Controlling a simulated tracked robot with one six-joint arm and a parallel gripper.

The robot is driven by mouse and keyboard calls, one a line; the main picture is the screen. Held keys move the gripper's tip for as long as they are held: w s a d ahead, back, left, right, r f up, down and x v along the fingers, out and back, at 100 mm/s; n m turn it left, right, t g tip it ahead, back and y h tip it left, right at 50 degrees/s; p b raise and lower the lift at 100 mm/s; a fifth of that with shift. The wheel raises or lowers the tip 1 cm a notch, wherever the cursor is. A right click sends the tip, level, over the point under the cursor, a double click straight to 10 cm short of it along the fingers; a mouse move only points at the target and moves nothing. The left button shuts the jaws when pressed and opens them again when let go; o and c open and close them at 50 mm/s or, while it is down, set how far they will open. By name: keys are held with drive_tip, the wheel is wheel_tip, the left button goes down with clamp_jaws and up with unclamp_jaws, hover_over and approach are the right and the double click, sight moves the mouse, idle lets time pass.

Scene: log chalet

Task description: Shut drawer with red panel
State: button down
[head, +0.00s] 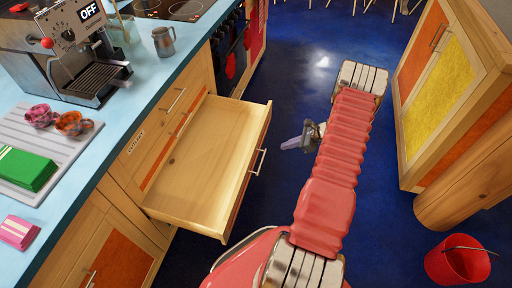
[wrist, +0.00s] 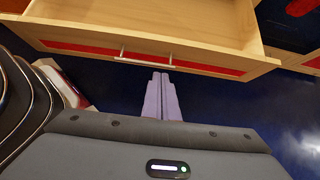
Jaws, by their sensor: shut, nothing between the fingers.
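The open drawer (head: 206,163) juts out from the wooden counter in the head view and looks empty inside. Its front has a red panel and a metal bar handle. In the wrist view the drawer front (wrist: 205,63) spans the top, with the red panel and handle facing me. My gripper (head: 310,132) is to the right of the drawer front in the head view, over the blue floor. In the wrist view my gripper (wrist: 161,75) is shut and empty, its pale purple fingers pointing at the handle. Whether the fingertips touch the handle I cannot tell.
The counter (head: 178,75) carries a coffee machine (head: 85,50), a metal mug (head: 163,41) and a tray with bowls and a green block (head: 25,169). A wooden cabinet (head: 445,70) stands at right. A red bucket (head: 457,259) is on the floor. Blue floor lies open beyond the drawer.

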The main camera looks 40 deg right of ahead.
drive_tip(key=shift+w+a, duration=0.25)
drive_tip(key=shift+a, duration=0.1)
drive_tip(key=shift+w+f, duration=0.1)
approach(254, 152)
drive_tip(key=x, duration=0.5)
drive_tip(key=shift+d+f, duration=0.3)
drive_tip(key=shift+w+a, duration=0.2)
drive_tip(key=shift+w, duration=0.05)
